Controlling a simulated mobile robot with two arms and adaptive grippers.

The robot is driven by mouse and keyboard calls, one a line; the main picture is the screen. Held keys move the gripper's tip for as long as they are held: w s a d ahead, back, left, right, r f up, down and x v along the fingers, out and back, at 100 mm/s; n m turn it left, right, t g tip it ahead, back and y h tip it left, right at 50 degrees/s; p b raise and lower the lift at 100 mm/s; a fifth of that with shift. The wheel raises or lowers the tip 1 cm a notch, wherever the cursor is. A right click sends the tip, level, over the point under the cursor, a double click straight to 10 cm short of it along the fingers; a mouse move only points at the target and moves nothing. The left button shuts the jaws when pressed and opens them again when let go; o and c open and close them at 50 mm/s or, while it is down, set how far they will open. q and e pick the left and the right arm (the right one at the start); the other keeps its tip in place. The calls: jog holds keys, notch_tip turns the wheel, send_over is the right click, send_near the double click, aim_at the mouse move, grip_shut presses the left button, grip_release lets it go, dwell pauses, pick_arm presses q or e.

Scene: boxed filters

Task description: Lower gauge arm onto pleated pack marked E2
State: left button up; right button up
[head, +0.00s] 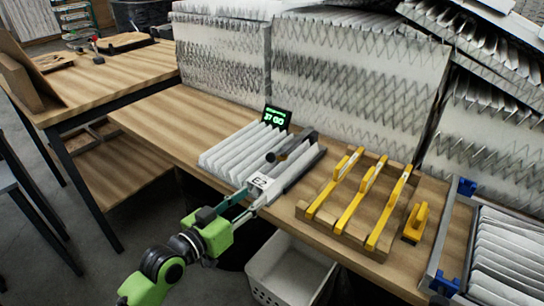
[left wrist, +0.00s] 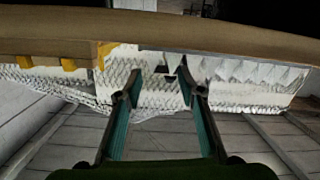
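A white pleated pack (head: 235,153) lies on the wooden bench. A tag reading E2 (head: 259,182) shows at its front edge. A dark gauge arm (head: 296,145) with a round end lies across the right part of the pack in the picture; whether it touches the pleats I cannot tell. A small display with green digits (head: 277,118) stands behind the pack. My left gripper (head: 254,197) is at the bench's front edge, close to the tag. In the left wrist view its fingers (left wrist: 158,92) are apart with nothing held between them. My right gripper is not in view.
A framed filter (head: 505,258) is at the far right. A white basket (head: 288,272) is below the bench edge. The bench left of the pack is clear.

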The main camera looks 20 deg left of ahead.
aim_at(268, 161)
pick_arm(q)
jog(key=shift+t, duration=0.8)
jog(key=w+r, duration=0.1)
jog(key=w, duration=0.4)
jog(key=w+d+r+p, duration=0.1)
jog(key=w, duration=0.3)
jog(key=w+d+r, duration=0.1)
jog(key=w, duration=0.4)
jog(key=shift+w+r+p, duration=0.2)
jog(key=shift+w+p, duration=0.1)
jog(key=shift+p, duration=0.1)
jog(key=shift+n, duration=0.3)
jog(key=shift+c, duration=0.4)
